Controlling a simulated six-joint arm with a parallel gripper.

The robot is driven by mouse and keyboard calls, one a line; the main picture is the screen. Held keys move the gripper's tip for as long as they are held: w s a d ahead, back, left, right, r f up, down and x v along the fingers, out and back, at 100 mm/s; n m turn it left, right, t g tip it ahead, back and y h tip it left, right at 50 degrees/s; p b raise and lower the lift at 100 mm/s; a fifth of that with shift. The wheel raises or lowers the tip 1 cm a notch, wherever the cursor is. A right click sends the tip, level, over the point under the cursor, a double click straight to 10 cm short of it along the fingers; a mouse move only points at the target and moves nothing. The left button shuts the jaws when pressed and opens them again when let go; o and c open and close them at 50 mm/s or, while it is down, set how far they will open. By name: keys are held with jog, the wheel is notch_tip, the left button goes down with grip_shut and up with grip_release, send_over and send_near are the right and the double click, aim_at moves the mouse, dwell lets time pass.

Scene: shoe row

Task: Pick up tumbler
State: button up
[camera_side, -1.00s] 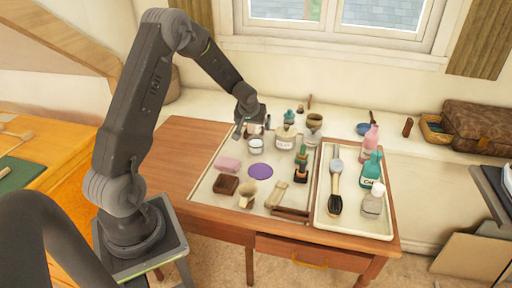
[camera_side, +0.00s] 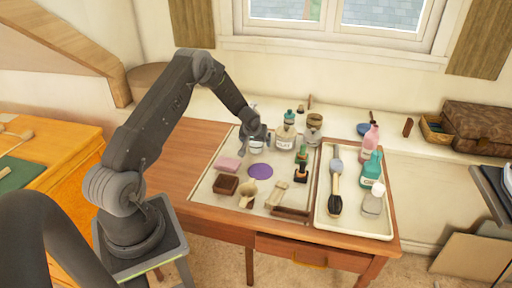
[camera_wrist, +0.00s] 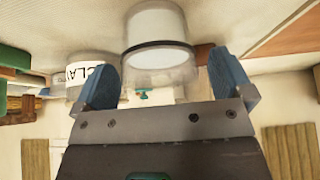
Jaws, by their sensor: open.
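A clear glass vessel with a white lower part and a dark band, which looks like the tumbler (camera_wrist: 158,28), shows upside down in the wrist view, between my gripper's two blue fingers. In the side view the tumbler (camera_side: 256,149) stands at the back left of the pale mat, partly hidden by my gripper (camera_side: 256,139). In the wrist view my gripper (camera_wrist: 163,62) is open, with a gap to each side of the glass. I cannot tell whether the fingers touch it.
A purple disc (camera_side: 260,171) and pink block (camera_side: 228,164) lie in front. A tray (camera_side: 352,222) with bottles and a brush is at right.

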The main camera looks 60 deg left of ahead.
jog(key=shift+x, duration=1)
jog(key=c, duration=1.1)
